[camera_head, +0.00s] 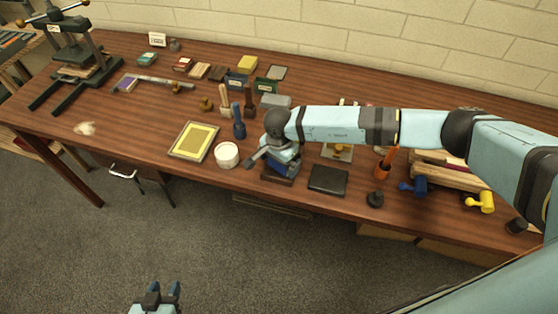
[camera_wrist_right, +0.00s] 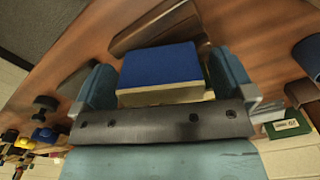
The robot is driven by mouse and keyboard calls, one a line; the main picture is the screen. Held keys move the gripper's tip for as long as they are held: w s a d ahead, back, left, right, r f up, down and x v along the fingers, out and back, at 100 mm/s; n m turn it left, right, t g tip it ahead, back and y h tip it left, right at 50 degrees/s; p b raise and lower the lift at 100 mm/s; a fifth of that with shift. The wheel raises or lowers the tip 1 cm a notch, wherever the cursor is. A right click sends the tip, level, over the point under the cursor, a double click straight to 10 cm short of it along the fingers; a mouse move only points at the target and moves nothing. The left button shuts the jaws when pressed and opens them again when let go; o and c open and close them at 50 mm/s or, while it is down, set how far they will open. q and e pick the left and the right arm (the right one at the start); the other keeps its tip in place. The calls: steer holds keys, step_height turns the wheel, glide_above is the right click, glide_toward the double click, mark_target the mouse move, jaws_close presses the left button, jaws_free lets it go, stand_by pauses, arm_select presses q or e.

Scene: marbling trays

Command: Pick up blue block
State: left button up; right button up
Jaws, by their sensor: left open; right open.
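The blue block (camera_head: 281,168) stands near the table's front edge with a brown piece beside it, partly covered by my right gripper (camera_head: 275,158). In the right wrist view the blue block (camera_wrist_right: 160,66) lies between the two light-blue fingers, its blue face and a pale side showing. My right gripper (camera_wrist_right: 165,72) is open around it, with a gap visible at the left finger; contact at the right finger is hard to tell. My left gripper (camera_head: 158,290) is open and empty, low in front of the table, over the floor.
A white tub (camera_head: 227,155), a blue-handled tool (camera_head: 239,125) and a yellow-framed tray (camera_head: 194,142) stand left of the block. A black pad (camera_head: 328,180) lies to its right.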

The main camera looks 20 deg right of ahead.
steer(key=shift+f, duration=0.15)
steer(key=shift+c, duration=0.2)
steer(key=c, duration=0.8)
steer(key=shift+c, duration=0.2)
